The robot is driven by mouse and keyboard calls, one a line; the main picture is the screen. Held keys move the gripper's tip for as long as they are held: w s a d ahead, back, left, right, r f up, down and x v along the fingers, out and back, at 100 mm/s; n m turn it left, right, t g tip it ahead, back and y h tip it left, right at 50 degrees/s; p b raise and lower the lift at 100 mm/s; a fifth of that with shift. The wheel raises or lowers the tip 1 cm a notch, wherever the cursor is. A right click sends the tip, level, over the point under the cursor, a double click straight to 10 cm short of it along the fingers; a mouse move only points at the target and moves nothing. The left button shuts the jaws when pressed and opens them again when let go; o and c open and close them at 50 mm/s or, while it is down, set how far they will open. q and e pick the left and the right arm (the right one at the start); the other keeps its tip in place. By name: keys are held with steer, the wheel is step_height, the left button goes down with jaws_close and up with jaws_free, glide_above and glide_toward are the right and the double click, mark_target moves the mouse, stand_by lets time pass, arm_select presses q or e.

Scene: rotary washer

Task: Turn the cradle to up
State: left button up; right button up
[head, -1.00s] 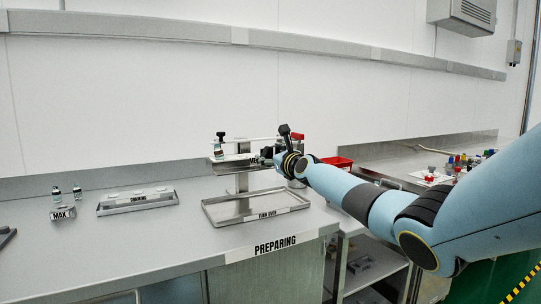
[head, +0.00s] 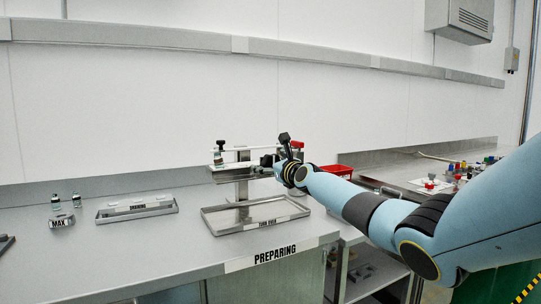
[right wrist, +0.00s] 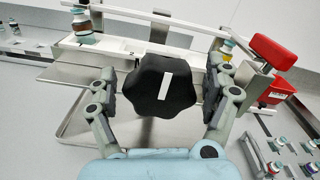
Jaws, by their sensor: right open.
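The cradle (head: 232,166) is the metal and white rack on a post above the TURN OVER tray, in the middle of the head view. Its black lobed knob (right wrist: 160,88) with a white stripe fills the middle of the right wrist view. The stripe is nearly upright, slightly tilted. My right gripper (head: 272,162) is at the cradle's right end. In the right wrist view its open fingers stand on either side of the knob; contact is unclear. My left gripper is out of view.
A red lever (right wrist: 273,50) stands close right of the gripper. The TURN OVER tray (head: 222,231) lies below, the DRAINING tray (head: 137,214) to its left. Two vials (head: 56,202) stand by the MAX block (head: 61,221). A red bin (head: 337,170) sits behind my arm.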

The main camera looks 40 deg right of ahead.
step_height(320, 180, up, 10)
steer(key=shift+f, duration=0.15)
stand_by(0.3)
stand_by(0.5)
